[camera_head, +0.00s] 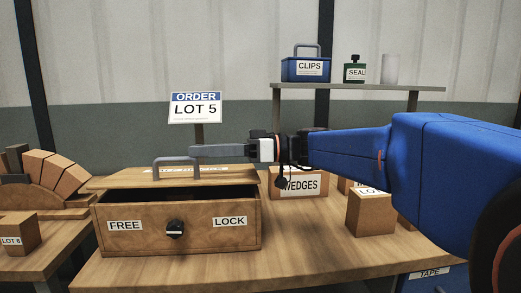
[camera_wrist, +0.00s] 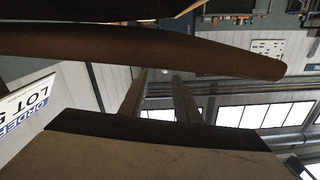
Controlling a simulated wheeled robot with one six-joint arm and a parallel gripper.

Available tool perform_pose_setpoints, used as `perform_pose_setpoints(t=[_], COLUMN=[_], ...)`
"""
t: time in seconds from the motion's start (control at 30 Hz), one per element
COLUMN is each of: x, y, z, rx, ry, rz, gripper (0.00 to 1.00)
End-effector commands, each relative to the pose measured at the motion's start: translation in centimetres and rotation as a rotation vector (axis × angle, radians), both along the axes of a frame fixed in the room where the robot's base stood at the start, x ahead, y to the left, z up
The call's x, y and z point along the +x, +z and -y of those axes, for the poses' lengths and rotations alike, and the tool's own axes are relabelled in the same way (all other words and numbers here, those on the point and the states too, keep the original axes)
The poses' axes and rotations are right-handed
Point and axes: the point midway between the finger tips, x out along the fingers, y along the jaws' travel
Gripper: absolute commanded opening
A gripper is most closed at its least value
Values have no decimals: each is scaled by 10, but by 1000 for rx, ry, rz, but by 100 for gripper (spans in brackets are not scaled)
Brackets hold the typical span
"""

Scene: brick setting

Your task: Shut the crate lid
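The wooden crate (camera_head: 180,243) stands on the table with FREE and LOCK labels and a dark knob (camera_head: 175,229) on its front. Its lid (camera_head: 120,181) lies above the crate, with a dark gap between the lid and the front wall. Contact and finger spacing cannot be told. The wrist view shows close, dark shapes that I cannot identify surely.
An order sign (camera_head: 195,108) reading LOT 5 stands behind the crate; it also shows in the wrist view (camera_wrist: 24,112). The WEDGES box (camera_head: 310,184) and a LOT box (camera_head: 370,212) stand to the right. A shelf (camera_head: 350,87) is behind. The table front right of the crate is clear.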

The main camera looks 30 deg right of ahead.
Motion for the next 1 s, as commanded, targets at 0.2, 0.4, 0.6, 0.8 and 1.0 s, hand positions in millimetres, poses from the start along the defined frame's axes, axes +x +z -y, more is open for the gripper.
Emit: perform_pose_setpoints(t=[0.2,0.4,0.6,0.8,1.0], x=[-8,-17,-24,-33,-41], y=[0,0,0,0,0], z=[22,42,62,82,102], rx=[0,1,1,0,1], ry=[-3,-3,-4,-4,-4], rz=[0,-1,-1,-1,-1], gripper=[30,30,30,30,30])
